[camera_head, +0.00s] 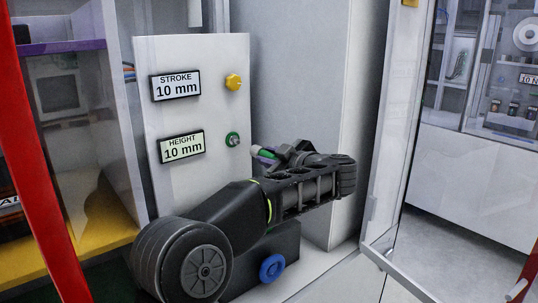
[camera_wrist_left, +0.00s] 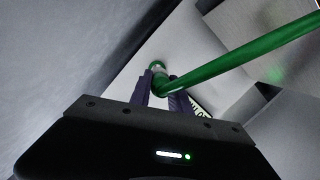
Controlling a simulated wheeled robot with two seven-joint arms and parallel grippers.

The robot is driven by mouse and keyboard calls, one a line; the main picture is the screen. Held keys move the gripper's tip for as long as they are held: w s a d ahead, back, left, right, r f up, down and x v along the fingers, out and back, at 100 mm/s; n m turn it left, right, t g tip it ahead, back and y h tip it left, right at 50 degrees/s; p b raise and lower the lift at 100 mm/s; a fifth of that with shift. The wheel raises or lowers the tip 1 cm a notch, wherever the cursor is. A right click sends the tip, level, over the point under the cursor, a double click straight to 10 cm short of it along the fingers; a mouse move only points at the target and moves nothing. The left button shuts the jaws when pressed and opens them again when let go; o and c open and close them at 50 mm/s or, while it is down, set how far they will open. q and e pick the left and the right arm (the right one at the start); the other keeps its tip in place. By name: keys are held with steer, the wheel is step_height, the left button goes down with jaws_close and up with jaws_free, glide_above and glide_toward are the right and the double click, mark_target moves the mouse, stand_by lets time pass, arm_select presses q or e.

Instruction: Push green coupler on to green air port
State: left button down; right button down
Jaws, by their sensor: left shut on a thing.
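The green air port (camera_head: 232,139) sits on the white panel (camera_head: 215,60), right of the HEIGHT display. My left gripper (camera_head: 272,157) reaches in from the lower right of the panel and is shut on the green coupler (camera_head: 265,153). The coupler's pale end points left toward the port, with a small gap seen between them in the head view. In the left wrist view, the coupler (camera_wrist_left: 160,77) is between the fingers, and a green hose (camera_wrist_left: 240,60) runs from it to the upper right. Whether coupler and port touch there is hard to tell. My right gripper is out of view.
A yellow port (camera_head: 233,82) is above the green one. STROKE (camera_head: 175,85) and HEIGHT (camera_head: 181,146) displays both read 10 mm. A blue ring-shaped part (camera_head: 272,268) is on a dark block below my arm. A clear door (camera_head: 405,130) stands to the right.

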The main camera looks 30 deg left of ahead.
mark_target(260, 151)
arm_select(q)
steer(key=shift+w+a+r+p, duration=0.1)
steer(key=shift+w+a+p, duration=0.15)
steer(key=shift+a+p, duration=0.5)
steer(key=shift+w+a+r+p, duration=0.1)
steer(key=shift+w+a+p, duration=0.2)
steer(key=shift+a, duration=0.85)
steer(key=shift+p+x, duration=0.5)
steer(key=shift+x, duration=0.45)
steer(key=shift+s, duration=0.1)
steer(key=shift+r+p, duration=0.15)
steer(key=shift+p, duration=0.4)
steer(key=shift+p, duration=0.65)
steer(key=shift+s+r+p+x, duration=0.1)
steer(key=shift+r+p+x, duration=0.05)
steer(key=shift+p+x, duration=0.65)
steer(key=shift+s+r+p+x, duration=0.15)
steer(key=shift+p+x, duration=0.4)
steer(key=shift+x, duration=0.35)
steer(key=c, duration=1.1)
jaws_free()
steer(key=shift+w+a, duration=0.1)
steer(key=shift+a, duration=0.1)
steer(key=shift+c, duration=0.2)
